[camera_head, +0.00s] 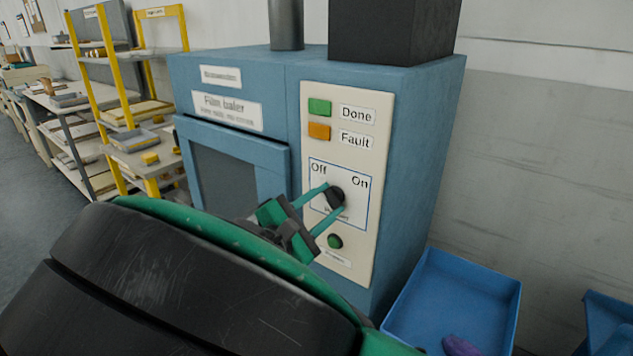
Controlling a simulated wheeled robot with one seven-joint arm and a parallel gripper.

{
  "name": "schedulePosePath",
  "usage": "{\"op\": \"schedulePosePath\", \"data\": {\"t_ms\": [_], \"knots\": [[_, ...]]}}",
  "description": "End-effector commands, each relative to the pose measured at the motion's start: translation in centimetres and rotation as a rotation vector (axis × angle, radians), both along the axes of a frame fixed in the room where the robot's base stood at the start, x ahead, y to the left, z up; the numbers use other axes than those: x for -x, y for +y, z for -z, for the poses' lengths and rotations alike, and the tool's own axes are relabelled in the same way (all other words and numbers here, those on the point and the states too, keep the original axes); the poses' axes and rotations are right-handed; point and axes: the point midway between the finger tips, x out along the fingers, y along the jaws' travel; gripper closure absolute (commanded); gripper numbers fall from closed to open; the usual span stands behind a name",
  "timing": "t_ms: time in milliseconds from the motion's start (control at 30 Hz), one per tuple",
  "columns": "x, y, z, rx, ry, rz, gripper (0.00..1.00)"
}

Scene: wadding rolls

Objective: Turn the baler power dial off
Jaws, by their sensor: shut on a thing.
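The baler power dial (336,195) is a small dark knob on the cream control panel (375,237), inside a blue-outlined square with "Off" at upper left and "On" at upper right. My gripper (334,198) has its two green fingers on either side of the dial and is shut on it. The fingers and the dial's dark colour hide its pointer, so I cannot tell which label it faces. The panel is on the front of the blue film baler (421,160).
A green "Done" light (319,107) and an orange "Fault" light (319,132) sit above the dial, a round green button (335,241) below. A blue bin (455,300) stands at lower right. Yellow-framed shelving (113,80) is at left.

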Motion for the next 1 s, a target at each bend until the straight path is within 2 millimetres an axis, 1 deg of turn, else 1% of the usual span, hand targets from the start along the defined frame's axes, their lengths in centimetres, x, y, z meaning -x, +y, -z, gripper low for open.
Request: {"op": "schedulePosePath", "data": {"t_ms": [33,600,633,667,700,1000], "knots": [[0.06,0.36,0.37,0.008,0.016,-0.008,0.85],[0.09,0.31,0.38,0.034,0.036,-0.007,0.85],[0.09,0.31,0.38,0.034,0.036,-0.007,0.60],[0.09,0.31,0.39,0.034,0.036,-0.007,0.53],[0.08,0.29,0.36,0.035,0.035,-0.007,0.44],[0.09,0.12,0.13,0.034,0.029,-0.002,0.44]]}}
